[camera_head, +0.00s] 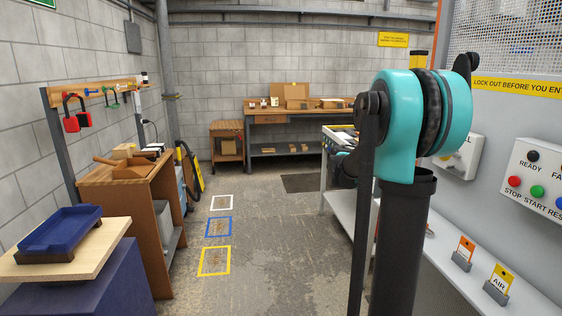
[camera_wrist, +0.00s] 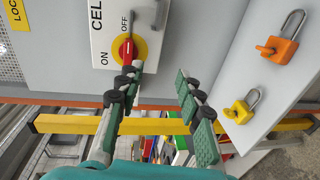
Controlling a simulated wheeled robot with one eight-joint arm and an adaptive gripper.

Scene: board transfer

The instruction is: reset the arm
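My gripper (camera_wrist: 157,72) is open in the wrist view, with two teal-padded fingers apart and nothing between them. A red rotary switch (camera_wrist: 126,49) on a yellow disc sits just beyond the left fingertip, on a white box (camera_wrist: 103,30) marked ON and OFF. I cannot tell whether the fingertip touches it. In the head view my folded arm, with a teal joint, stands at the right in front of the grey panel. My gripper is not clearly visible there.
In the wrist view an orange padlock (camera_wrist: 277,47) and a yellow padlock (camera_wrist: 238,112) are at the right. The head view shows a button box (camera_head: 535,180) at the right and a blue tray (camera_head: 60,230) at the left.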

